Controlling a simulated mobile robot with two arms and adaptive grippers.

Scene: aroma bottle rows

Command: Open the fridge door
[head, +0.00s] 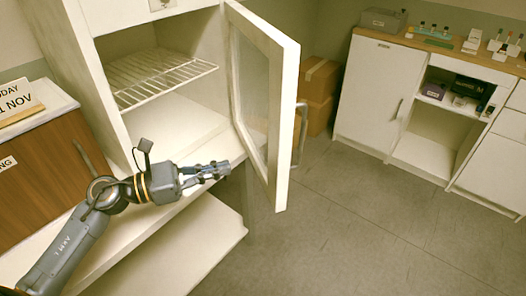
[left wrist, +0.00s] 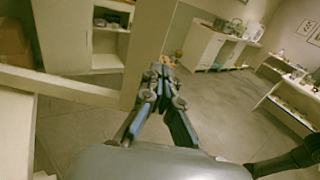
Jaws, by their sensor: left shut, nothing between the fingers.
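The white fridge door (head: 285,115) with a glass pane stands wide open, swung out to the right of the fridge. Its curved handle (head: 299,135) is on the outer face, away from my gripper. The fridge interior shows a wire shelf (head: 160,72). My left gripper (head: 222,168) is shut and empty, in front of the opening on the inner side of the door. In the left wrist view the fingertips (left wrist: 165,68) appear close to the door's edge (left wrist: 150,45); I cannot tell if they touch. My right gripper is not in view.
Cardboard boxes (head: 318,90) stand on the floor behind the door. A white cabinet (head: 375,95) with small bottles and boxes is at the back right. A brown-fronted cabinet (head: 40,165) with a sign is at left. The grey floor (head: 390,225) is clear.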

